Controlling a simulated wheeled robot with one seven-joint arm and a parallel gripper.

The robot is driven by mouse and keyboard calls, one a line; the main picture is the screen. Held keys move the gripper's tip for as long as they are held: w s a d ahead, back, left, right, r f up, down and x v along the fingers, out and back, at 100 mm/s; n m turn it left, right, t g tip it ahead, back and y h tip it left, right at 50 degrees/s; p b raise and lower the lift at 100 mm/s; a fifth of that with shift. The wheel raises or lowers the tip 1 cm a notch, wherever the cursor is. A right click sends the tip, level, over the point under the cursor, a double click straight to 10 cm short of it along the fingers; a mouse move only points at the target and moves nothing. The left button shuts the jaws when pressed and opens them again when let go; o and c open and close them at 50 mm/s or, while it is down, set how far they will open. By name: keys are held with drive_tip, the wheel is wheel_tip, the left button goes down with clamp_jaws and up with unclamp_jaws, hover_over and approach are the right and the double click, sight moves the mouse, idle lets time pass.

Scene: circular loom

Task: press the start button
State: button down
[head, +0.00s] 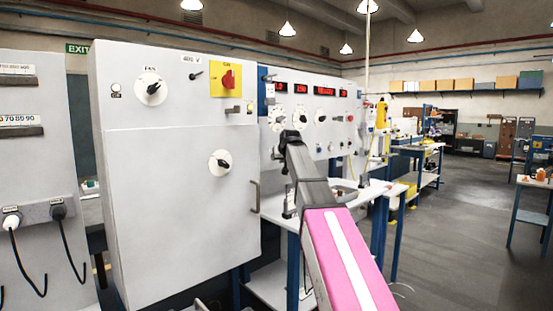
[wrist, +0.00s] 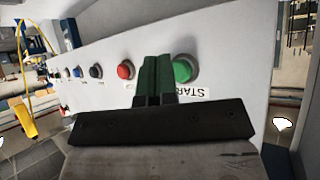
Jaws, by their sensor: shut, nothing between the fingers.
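In the wrist view, the green start button (wrist: 185,68) stands on a pale panel (wrist: 215,45), beside a label reading START that appears upside down. My gripper (wrist: 156,60) is shut and empty. Its fingertips appear just left of the green button, between it and a red button (wrist: 125,70). Whether the fingers touch the panel cannot be told. In the head view, my arm covers part of the control panel (head: 310,78), and I cannot make out the start button or the fingertips there.
Several more knobs and buttons run along the panel to the left in the wrist view. In the head view, a large grey cabinet (head: 180,230) with a yellow-backed red switch (head: 228,80) stands left of my arm. Open floor (head: 450,230) lies to the right.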

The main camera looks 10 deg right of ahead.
drive_tip(key=shift+w+a, duration=0.1)
drive_tip(key=shift+w, duration=0.05)
idle(0.7)
drive_tip(key=shift+w+a, duration=0.15)
drive_tip(key=shift+w, duration=0.05)
drive_tip(key=shift+w+a, duration=0.3)
drive_tip(key=shift+w, duration=0.1)
idle(0.9)
idle(0.3)
drive_tip(key=shift+s+d, duration=0.5)
drive_tip(key=shift+s, duration=0.25)
